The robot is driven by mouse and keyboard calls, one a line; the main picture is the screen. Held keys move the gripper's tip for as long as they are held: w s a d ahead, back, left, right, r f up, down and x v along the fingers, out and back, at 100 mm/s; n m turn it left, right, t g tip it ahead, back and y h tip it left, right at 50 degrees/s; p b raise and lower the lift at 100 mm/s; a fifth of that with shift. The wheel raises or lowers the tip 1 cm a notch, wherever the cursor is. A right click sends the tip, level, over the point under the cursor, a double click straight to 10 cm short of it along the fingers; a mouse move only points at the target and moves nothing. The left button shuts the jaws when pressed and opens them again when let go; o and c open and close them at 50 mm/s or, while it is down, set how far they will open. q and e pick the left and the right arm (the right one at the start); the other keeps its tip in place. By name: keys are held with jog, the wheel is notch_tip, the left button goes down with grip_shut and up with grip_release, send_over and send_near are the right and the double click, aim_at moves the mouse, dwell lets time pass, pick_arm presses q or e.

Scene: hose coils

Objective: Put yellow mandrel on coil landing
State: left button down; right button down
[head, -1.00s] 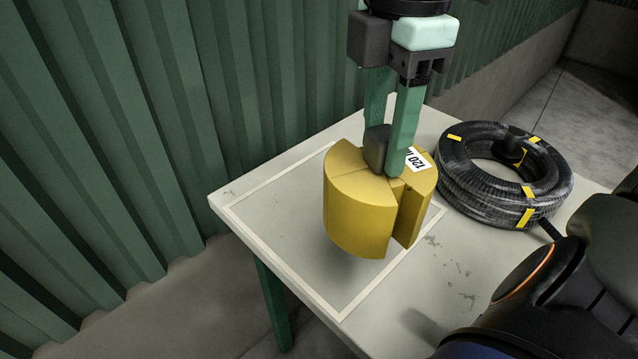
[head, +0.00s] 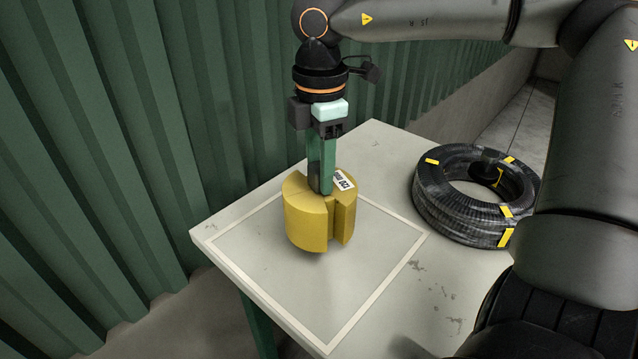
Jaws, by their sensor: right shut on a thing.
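The yellow mandrel (head: 308,222) is a split drum with a white printed label on top. My right gripper (head: 320,188) is shut on it from above. The mandrel is upright over the back part of the coil landing (head: 340,275), a square outlined in pale lines on the table. A shadow lies under the mandrel; I cannot tell whether its base touches the surface. My left gripper is not in view.
A black hose coil (head: 430,205) with yellow tape bands lies on the table (head: 372,140) right of the landing. A green corrugated wall (head: 110,150) stands close behind and left. The landing's front part is clear.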

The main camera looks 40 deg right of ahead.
jog(key=shift+w+d+f, duration=0.1)
jog(key=shift+w+f, duration=0.05)
jog(key=shift+f, duration=0.75)
jog(key=shift+w+f, duration=0.15)
jog(key=shift+f, duration=0.7)
jog(key=shift+f+b, duration=0.1)
jog(key=shift+b, duration=0.2)
jog(key=shift+f, duration=0.15)
jog(key=shift+c, duration=2.2)
grip_release()
jog(key=shift+s, duration=0.1)
jog(key=shift+r, duration=0.4)
notch_tip(320, 180, up, 12)
jog(key=shift+f+p, duration=0.15)
jog(key=shift+p, duration=0.65)
